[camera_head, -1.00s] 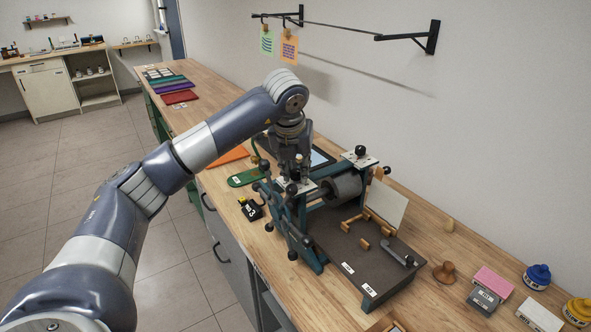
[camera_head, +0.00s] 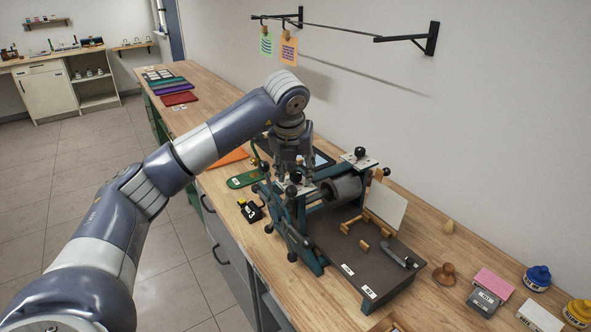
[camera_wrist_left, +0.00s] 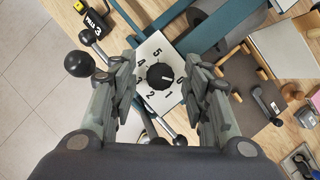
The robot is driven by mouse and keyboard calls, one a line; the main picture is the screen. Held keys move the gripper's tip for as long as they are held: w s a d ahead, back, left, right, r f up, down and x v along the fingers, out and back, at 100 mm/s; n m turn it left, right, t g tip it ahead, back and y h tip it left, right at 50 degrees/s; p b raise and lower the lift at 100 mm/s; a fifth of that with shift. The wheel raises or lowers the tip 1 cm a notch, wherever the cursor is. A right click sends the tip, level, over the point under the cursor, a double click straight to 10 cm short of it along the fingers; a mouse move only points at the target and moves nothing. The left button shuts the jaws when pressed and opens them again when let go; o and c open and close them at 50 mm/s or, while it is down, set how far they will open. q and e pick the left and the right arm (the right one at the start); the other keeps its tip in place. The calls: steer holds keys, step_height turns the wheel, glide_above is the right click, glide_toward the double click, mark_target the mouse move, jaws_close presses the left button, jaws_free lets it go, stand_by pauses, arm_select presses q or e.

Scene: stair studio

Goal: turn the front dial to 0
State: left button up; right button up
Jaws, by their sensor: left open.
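The front dial is a black round knob (camera_wrist_left: 158,76) on a white plate (camera_wrist_left: 151,50) with numbers 0 to 5 around it. A light mark shows on the knob, but its exact reading is too small to tell. In the head view the plate (camera_head: 290,189) sits on top of the near side of the green press (camera_head: 301,240), with the dial partly hidden by my gripper. My left gripper (camera_wrist_left: 161,74) is open above the dial, one finger to each side, with gaps to the knob. It also shows in the head view (camera_head: 293,167). My right gripper is not in view.
A second plate with a black knob (camera_head: 360,153) stands on the press's far side. Star-handle levers with black balls (camera_head: 292,257) project at the near side. A black "3" tag block (camera_head: 251,211) lies left of the press. Jars and blocks stand at the right.

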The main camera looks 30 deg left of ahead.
arm_select(q)
steer(key=v, duration=1.2)
steer(key=shift+f, duration=0.1)
